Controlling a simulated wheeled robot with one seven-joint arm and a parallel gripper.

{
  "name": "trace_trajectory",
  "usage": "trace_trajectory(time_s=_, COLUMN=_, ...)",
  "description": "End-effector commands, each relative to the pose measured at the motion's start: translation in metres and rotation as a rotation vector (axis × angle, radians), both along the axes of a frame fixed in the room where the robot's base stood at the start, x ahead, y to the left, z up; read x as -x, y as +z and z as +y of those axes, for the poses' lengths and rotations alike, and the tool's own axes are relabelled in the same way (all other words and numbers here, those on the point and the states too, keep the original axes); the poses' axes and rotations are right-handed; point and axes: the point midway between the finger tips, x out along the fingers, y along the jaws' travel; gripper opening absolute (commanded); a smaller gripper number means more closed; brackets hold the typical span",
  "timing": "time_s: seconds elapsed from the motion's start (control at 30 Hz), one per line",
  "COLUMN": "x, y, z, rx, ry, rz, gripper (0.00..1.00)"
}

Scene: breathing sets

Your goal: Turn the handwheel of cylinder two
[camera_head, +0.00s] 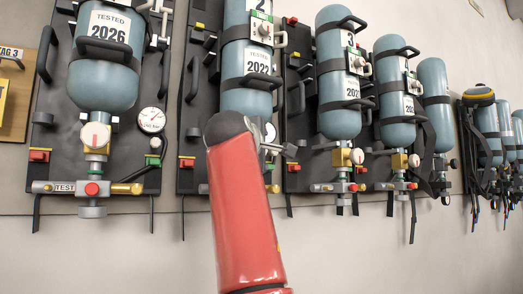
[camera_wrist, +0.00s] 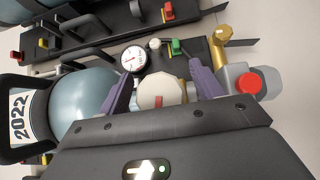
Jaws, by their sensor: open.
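Cylinder two (camera_head: 246,100) is a blue-grey tank on a dark wall-mounted backplate, with a "2" tag and a "2022" label. In the wrist view its blue body (camera_wrist: 82,100) lies at left. Its handwheel (camera_wrist: 158,90) is a cream round knob in the wrist view; in the head view my red arm hides it. My gripper (camera_wrist: 163,70) is open, with one purple finger on each side of the handwheel in the picture. I see no clear contact, and I cannot tell how deep the fingers reach. The palm covers the lower part of the wrist view.
A pressure gauge (camera_wrist: 132,58), a green knob (camera_wrist: 176,46), a brass fitting (camera_wrist: 195,68) and a red button (camera_wrist: 249,83) sit close around the fingers. Another set (camera_head: 104,80) hangs at left and several more at right. The wall below is bare.

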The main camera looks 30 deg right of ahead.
Motion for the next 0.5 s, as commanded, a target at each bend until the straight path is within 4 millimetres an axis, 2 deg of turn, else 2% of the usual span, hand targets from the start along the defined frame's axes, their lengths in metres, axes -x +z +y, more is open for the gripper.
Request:
trace_trajectory(time_s=0.17, x=0.005, y=-0.002, z=0.007, rx=0.000, ry=0.004, rz=-0.001, gripper=0.66)
trace_trajectory(time_s=0.5, x=0.046, y=-0.003, z=0.044, rx=0.001, ry=0.004, rz=-0.002, gripper=0.66)
